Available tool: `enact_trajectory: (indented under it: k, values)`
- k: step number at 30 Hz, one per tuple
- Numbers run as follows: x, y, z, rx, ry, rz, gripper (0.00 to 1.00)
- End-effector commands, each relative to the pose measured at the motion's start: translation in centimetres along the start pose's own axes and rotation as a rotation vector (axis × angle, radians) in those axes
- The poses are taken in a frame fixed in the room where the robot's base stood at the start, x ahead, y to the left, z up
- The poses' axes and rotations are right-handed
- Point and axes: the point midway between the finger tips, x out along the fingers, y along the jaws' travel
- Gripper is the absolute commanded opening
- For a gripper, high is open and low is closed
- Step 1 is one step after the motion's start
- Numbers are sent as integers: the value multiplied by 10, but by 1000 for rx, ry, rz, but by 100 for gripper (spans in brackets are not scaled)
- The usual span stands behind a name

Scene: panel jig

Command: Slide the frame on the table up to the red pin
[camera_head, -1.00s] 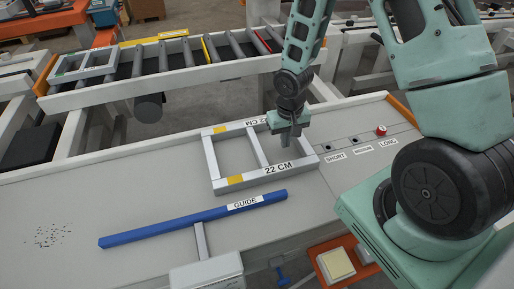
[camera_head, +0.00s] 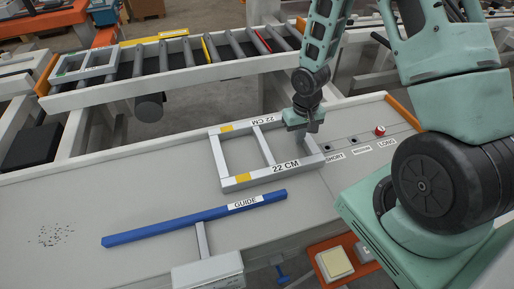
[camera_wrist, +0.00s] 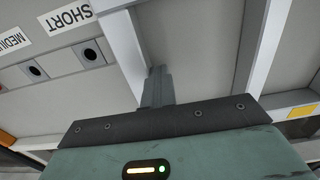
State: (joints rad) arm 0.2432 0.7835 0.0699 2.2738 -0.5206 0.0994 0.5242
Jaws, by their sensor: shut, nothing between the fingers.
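The grey metal frame (camera_head: 241,182), with yellow patches and "22 CM" labels, lies flat on the table. A crossbar divides it into two openings. My gripper (camera_head: 302,136) is shut and empty, fingers pointing down inside the right-hand opening, close against the right end bar. In the wrist view, the closed fingers (camera_wrist: 157,84) stand beside that end bar (camera_wrist: 124,52); contact is hard to tell. The crossbar (camera_wrist: 266,45) runs to their right. The red pin (camera_head: 380,130) stands beyond the frame to the right, by the "LONG" label. A gap lies between frame and pin.
A blue guide bar (camera_head: 185,222) lies on the table in front of the frame, nearly parallel to its near side. Empty holes by the "SHORT" label (camera_head: 335,154) and "MEDIUM" label lie between frame and pin. A roller conveyor (camera_head: 170,58) runs behind.

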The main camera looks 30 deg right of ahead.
Motion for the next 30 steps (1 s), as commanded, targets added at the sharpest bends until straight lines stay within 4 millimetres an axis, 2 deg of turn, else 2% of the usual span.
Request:
enact_trajectory:
  k: [30]
  values:
    - [-1, 50, -2, 4, 2, 1, 0]
